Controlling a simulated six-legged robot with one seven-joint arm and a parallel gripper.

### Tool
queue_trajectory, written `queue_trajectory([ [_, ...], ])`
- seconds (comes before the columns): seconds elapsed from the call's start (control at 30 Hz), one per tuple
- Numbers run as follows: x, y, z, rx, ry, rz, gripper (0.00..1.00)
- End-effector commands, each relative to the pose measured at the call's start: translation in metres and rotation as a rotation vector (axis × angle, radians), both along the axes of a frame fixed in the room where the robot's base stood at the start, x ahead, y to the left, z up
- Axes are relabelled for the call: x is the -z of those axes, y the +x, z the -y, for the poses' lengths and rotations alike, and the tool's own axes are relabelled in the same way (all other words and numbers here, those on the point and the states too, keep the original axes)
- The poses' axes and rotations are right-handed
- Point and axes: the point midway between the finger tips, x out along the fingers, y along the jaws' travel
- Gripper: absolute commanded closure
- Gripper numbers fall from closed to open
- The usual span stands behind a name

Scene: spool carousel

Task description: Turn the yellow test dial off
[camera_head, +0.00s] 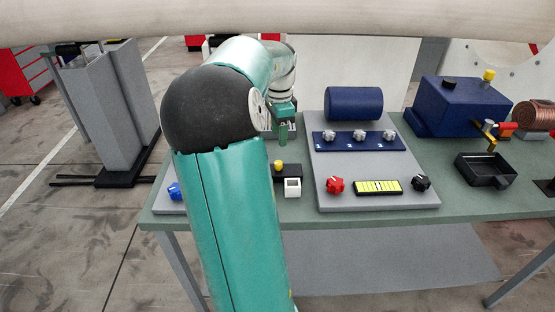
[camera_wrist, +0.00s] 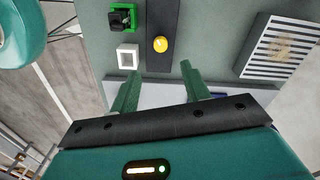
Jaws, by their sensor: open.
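A small yellow dial (camera_wrist: 160,44) sits on a dark strip in the wrist view, just beyond my fingertips and roughly centred between them. A yellow knob also shows in the head view (camera_head: 279,163), on a small black block near the bench front; I take it to be the same one. My gripper (camera_wrist: 158,78) is open and empty, its two green fingers apart and not visibly touching the dial. In the head view my gripper (camera_head: 283,138) hangs over the bench behind the yellow knob. The dial's pointer setting is too small to read.
A white square part (camera_wrist: 128,56) and a black switch on green (camera_wrist: 122,18) lie left of the dial. A striped panel (camera_wrist: 283,46) is at the right. The grey panel (camera_head: 335,160) holds red and black knobs.

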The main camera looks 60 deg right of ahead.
Motion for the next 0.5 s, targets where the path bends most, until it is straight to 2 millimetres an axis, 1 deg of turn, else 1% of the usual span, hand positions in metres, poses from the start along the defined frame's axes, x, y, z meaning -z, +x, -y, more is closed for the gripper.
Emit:
queue_trajectory([
  [0.03, 0.011, 0.001, -0.001, -0.001, 0.004, -0.003, 0.53],
  [0.3, 0.066, 0.004, 0.0, -0.004, 0.004, -0.003, 0.53],
  [0.4, 0.083, 0.004, 0.0, -0.003, 0.004, -0.002, 0.53],
  [0.5, 0.096, 0.004, 0.001, -0.004, 0.003, -0.001, 0.53],
])
